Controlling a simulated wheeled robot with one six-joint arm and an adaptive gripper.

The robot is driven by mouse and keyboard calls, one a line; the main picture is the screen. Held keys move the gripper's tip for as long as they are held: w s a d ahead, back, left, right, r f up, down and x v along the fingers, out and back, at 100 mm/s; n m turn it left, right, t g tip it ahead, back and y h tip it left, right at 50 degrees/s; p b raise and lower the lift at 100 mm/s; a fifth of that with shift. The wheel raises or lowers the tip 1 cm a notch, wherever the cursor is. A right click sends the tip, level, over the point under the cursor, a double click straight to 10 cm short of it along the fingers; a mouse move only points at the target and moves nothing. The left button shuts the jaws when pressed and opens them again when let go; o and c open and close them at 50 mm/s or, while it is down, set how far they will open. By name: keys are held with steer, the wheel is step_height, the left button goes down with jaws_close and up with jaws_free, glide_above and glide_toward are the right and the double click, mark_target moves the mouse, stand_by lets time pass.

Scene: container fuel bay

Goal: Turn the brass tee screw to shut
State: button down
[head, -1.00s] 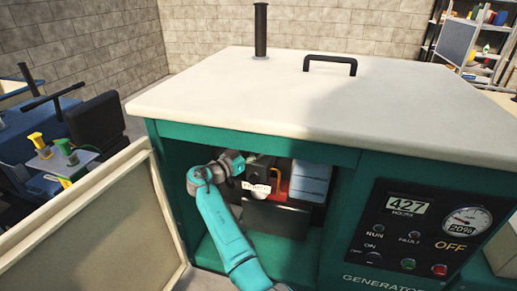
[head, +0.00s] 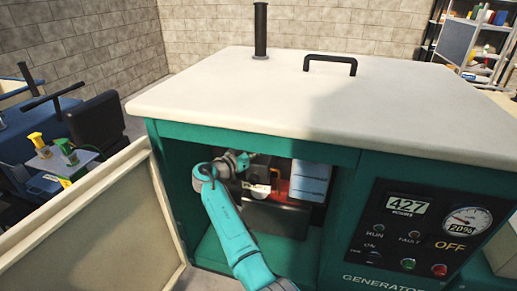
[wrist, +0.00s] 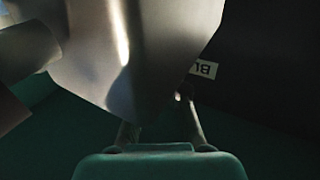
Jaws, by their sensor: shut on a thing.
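My gripper (wrist: 163,120) reaches up from the bottom of the wrist view, its fingers meeting the underside of a grey metal body that hides part of them. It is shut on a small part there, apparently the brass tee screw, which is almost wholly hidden. A small pale glint shows at the right fingertip. A white label (wrist: 204,68) with upside-down letters, "BL" readable, is just beyond it. In the head view my wrist is inside the open generator cabinet (head: 255,135), in front of dark machinery, and the screw cannot be made out.
The cabinet door (head: 95,225) stands open at the left. A blue-white box (head: 309,180) and a red part are close to the right of my gripper. The cabinet's top edge is just above. The control panel (head: 420,232) is at the right.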

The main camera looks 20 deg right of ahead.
steer(key=shift+d+m+g, duration=0.1)
steer(key=shift+m+g, duration=0.2)
steer(key=shift+g, duration=0.1)
steer(key=shift+w+f+m+g+h, duration=0.15)
steer(key=shift+m+g+h, duration=0.55)
steer(key=shift+g, duration=0.7)
steer(key=shift+f+m+g, duration=0.1)
steer(key=shift+m+g, duration=0.5)
steer(key=c, duration=1)
jaws_free()
steer(key=shift+r, duration=0.2)
steer(key=shift+f+n+t, duration=0.15)
steer(key=shift+n+t, duration=0.25)
steer(key=shift+t, duration=0.2)
steer(key=shift+n+t+y, duration=0.3)
steer(key=shift+n+t, duration=0.1)
steer(key=shift+t, duration=0.2)
